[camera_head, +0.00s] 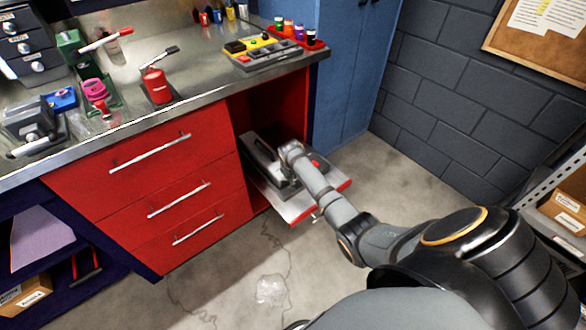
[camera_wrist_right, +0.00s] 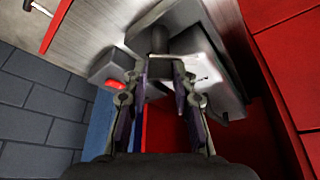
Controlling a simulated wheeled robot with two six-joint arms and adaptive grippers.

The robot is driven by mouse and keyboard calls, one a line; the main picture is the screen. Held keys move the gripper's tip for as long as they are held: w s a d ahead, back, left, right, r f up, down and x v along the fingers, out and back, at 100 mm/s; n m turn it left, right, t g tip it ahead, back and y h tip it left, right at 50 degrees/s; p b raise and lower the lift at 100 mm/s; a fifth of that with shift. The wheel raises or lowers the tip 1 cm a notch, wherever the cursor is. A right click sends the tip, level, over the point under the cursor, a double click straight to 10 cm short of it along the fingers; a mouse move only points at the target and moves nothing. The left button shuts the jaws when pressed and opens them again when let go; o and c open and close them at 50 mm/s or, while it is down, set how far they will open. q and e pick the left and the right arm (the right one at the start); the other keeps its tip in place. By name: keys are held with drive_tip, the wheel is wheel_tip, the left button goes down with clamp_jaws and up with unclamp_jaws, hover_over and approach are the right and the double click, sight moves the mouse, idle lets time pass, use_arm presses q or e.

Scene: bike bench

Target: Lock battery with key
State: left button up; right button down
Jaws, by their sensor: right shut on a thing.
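The dark grey battery unit (camera_head: 263,150) lies on a metal pull-out shelf (camera_head: 295,210) in the red bench's open bay. It also shows as a grey block in the right wrist view (camera_wrist_right: 215,65). My right gripper (camera_wrist_right: 160,72) is in front of the unit, its fingers closed about a dark cylindrical piece (camera_wrist_right: 158,40). I cannot tell for sure whether this piece is the key. In the head view my right arm hides the contact. A red button (camera_wrist_right: 115,84) sits beside the fingers. My left gripper is out of view.
Red drawers (camera_head: 150,190) with bar handles stand left of the bay, a blue cabinet (camera_head: 345,75) to its right. The floor in front is mostly clear.

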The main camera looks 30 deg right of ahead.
drive_tip(key=shift+w+a+r+m+g+p, duration=0.15)
drive_tip(key=shift+m+g+p, duration=0.15)
drive_tip(key=shift+m, duration=0.7)
drive_tip(key=shift+m+h, duration=0.4)
drive_tip(key=shift+m, duration=0.5)
drive_tip(key=shift+w+f+m+g+h+b, duration=0.1)
drive_tip(key=shift+f+m+g+h+b, duration=0.15)
drive_tip(key=shift+m+g, duration=0.65)
use_arm(q)
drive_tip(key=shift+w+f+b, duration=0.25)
drive_tip(key=shift+b, duration=0.4)
use_arm(e)
drive_tip(key=shift+r+m+h, duration=0.1)
drive_tip(key=shift+m+h, duration=0.15)
drive_tip(key=shift+m, duration=1.45)
drive_tip(key=shift+g, duration=0.3)
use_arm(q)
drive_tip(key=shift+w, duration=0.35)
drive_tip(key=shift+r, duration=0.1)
